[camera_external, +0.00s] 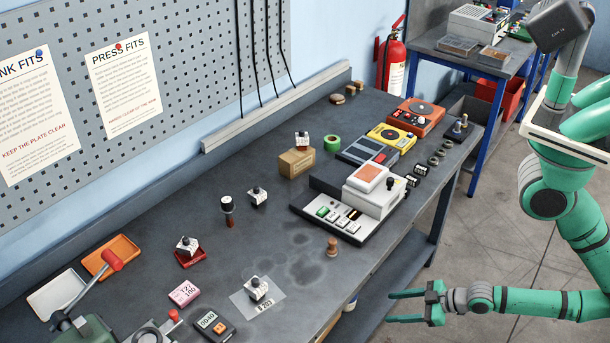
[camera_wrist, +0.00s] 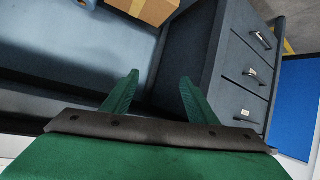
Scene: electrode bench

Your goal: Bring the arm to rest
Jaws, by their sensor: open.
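My gripper (camera_external: 404,308) is at the lower right of the external view, off the front edge of the dark workbench (camera_external: 130,225). Its two green fingers are spread apart with nothing between them. My forearm runs level to the right from it. In the wrist view, my gripper (camera_wrist: 152,95) shows both green fingertips apart and empty. Beyond them are a dark drawer cabinet (camera_wrist: 235,75) and a cardboard box (camera_wrist: 150,8).
The bench holds a white-and-grey machine (camera_external: 375,190), a yellow unit (camera_external: 390,137), an orange unit (camera_external: 415,115), a wooden block (camera_external: 296,162) and several small electrode pieces. A blue-legged table (camera_external: 480,135) and red fire extinguisher (camera_external: 392,60) stand behind.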

